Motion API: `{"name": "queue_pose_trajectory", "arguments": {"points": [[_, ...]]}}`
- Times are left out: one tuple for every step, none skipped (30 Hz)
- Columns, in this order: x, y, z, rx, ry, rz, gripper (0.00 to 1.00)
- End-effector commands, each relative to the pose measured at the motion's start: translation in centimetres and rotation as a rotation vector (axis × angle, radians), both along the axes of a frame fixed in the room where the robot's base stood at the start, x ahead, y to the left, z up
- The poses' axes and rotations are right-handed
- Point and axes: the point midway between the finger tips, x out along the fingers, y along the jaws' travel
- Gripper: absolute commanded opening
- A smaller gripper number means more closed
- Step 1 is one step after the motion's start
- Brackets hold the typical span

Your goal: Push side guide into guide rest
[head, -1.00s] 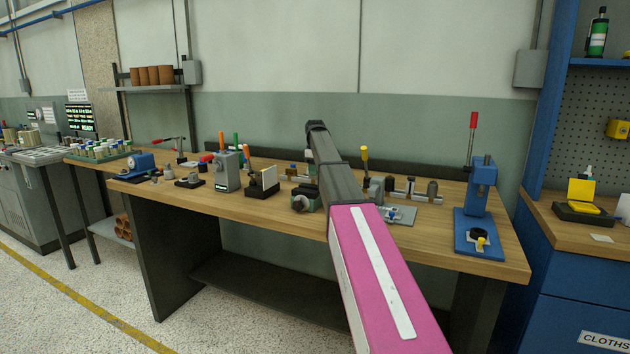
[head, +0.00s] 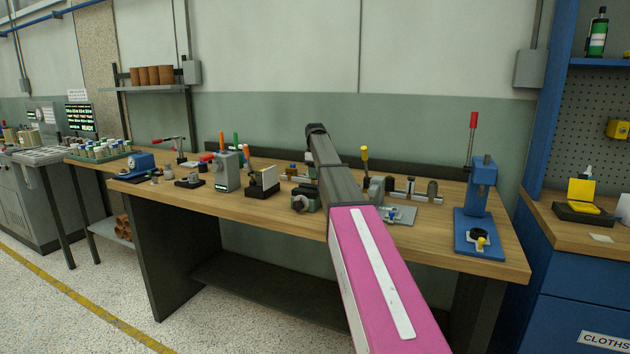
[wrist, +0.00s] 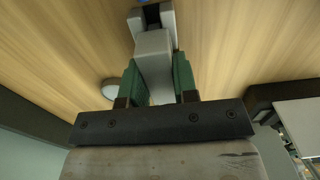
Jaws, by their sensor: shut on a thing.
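In the wrist view my gripper (wrist: 156,88), with green finger pads, is shut on a light grey block (wrist: 153,57), which I take for the side guide. The block points away from my gripper over the wooden bench top. Its far end meets a grey forked piece (wrist: 168,17) with a dark slot, probably the guide rest. How deep the block sits in it cannot be told. In the head view my arm hides the gripper, the block and the rest.
The bench (head: 260,215) carries a grey block with coloured-handled tools (head: 227,170), a dark holder with a white card (head: 263,182) and a blue lever press (head: 480,205). A round light disc (wrist: 110,89) lies left of my fingers. Bare wood lies on both sides of the rest.

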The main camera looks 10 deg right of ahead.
Motion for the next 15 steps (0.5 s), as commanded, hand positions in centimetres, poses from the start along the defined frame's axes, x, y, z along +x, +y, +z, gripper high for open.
{"name": "queue_pose_trajectory", "arguments": {"points": [[0.0,0.0,-0.02,0.0,0.0,0.0,0.04],[0.0,0.0,-0.03,0.0,0.0,0.0,0.04],[0.0,0.0,-0.04,0.0,0.0,0.0,0.04],[-0.01,0.01,-0.06,0.0,0.0,0.0,0.04],[0.0,0.0,-0.07,0.0,0.0,0.0,0.04],[-0.01,0.0,-0.09,0.0,0.0,0.0,0.04],[0.0,0.0,-0.11,0.0,0.0,0.0,0.04],[0.0,0.0,-0.12,0.0,0.0,0.0,0.04],[0.0,0.0,-0.15,0.0,0.0,0.0,0.04],[0.0,0.0,-0.16,0.0,0.0,0.0,0.05],[0.0,0.0,-0.18,0.0,0.0,0.0,0.05],[0.0,0.0,-0.2,0.0,0.0,0.0,0.05],[-0.01,0.01,-0.22,0.0,0.0,0.0,0.05],[0.0,0.0,-0.23,0.0,0.0,0.0,0.05],[0.0,0.0,-0.23,0.0,0.0,0.0,0.37]]}}
